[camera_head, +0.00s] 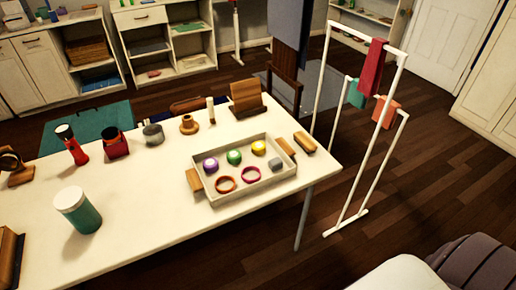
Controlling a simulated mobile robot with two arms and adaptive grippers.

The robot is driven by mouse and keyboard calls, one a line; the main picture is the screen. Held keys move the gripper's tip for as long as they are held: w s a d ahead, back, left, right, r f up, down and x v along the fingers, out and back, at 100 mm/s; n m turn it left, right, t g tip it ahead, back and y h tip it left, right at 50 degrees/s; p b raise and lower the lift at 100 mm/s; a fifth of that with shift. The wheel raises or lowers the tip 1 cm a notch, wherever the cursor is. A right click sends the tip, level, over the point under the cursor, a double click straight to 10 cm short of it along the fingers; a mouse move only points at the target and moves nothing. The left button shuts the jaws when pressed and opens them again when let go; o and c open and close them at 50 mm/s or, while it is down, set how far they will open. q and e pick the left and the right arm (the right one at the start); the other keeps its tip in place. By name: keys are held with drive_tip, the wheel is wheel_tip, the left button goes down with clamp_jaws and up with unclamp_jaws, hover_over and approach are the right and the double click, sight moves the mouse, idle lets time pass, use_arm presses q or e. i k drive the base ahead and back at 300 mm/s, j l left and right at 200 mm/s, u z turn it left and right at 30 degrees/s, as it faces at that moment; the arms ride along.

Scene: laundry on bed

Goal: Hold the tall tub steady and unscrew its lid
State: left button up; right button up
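The tall tub (86,219) stands upright on the white table, toward the left front. It is a green cylinder. Its white lid (70,198) sits on top of it. I cannot tell from here whether the lid is tight or loose. Nothing touches the tub. Neither of my grippers shows in the head view.
The white table (140,225) has clear room around the tub. A tray (245,190) with small coloured items lies to its right. A red torch-like object (77,150), a red box (115,146) and a grey tin (153,135) stand behind. A brown wooden object (8,255) is at the left front.

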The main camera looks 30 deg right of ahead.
sight(86, 218)
drive_tip(key=i+j, duration=0.15)
drive_tip(key=j, duration=0.25)
drive_tip(key=i+j, duration=0.2)
drive_tip(key=j, duration=0.2)
drive_tip(key=i+j, duration=0.15)
drive_tip(key=j, duration=0.25)
